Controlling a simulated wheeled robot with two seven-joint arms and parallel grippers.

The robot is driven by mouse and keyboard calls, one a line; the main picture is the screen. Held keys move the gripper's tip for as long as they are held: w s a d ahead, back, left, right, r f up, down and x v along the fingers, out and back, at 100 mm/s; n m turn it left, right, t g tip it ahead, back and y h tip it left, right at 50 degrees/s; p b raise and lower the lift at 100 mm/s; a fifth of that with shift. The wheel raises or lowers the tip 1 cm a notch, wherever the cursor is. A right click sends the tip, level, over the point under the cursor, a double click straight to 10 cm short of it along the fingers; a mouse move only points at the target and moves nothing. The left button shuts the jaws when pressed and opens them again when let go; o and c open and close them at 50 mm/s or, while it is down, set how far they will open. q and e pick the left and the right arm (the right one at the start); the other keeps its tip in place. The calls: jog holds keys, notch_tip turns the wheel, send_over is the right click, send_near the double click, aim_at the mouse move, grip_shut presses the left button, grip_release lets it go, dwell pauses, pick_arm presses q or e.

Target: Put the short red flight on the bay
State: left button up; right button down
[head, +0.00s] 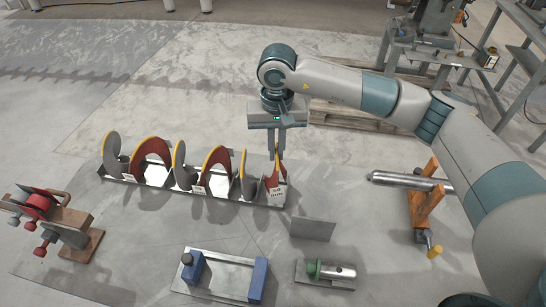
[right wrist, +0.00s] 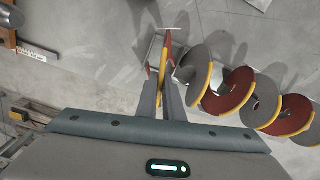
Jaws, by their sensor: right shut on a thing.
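My right gripper (head: 277,152) points down over the right end of a low rack (head: 232,198) on the floor. It is shut on a red flight (head: 272,178) with a yellow edge, seen nearly edge-on; this flight also shows between the fingers in the right wrist view (right wrist: 167,55). The flight is upright at the rack's end compartment, behind a white label (head: 278,192). I cannot tell whether it touches the rack floor. More red flights (head: 215,160) and grey flights (head: 112,155) with yellow edges stand along the rack to the left. My left gripper is not in view.
A thin grey plate (head: 312,229) stands in front of the rack's right end. A blue-ended fixture (head: 258,280) and a green-ended cylinder on a base (head: 335,271) lie nearer. A wooden stand (head: 424,200) bears a metal tube at right. A red-clamped stand (head: 40,210) is at left.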

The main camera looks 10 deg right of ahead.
aim_at(271, 183)
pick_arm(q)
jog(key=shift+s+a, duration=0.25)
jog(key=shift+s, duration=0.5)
pick_arm(e)
jog(key=shift+w+a+f, duration=0.1)
jog(key=shift+a+f, duration=0.1)
jog(key=shift+a, duration=0.2)
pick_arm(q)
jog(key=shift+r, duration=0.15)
pick_arm(e)
jog(key=shift+f, duration=0.15)
notch_tip(271, 183, down, 4)
jog(key=shift+r+p, duration=0.2)
jog(key=shift+p, duration=0.95)
jog(key=c, duration=1.9)
grip_release()
jog(key=shift+f, duration=0.1)
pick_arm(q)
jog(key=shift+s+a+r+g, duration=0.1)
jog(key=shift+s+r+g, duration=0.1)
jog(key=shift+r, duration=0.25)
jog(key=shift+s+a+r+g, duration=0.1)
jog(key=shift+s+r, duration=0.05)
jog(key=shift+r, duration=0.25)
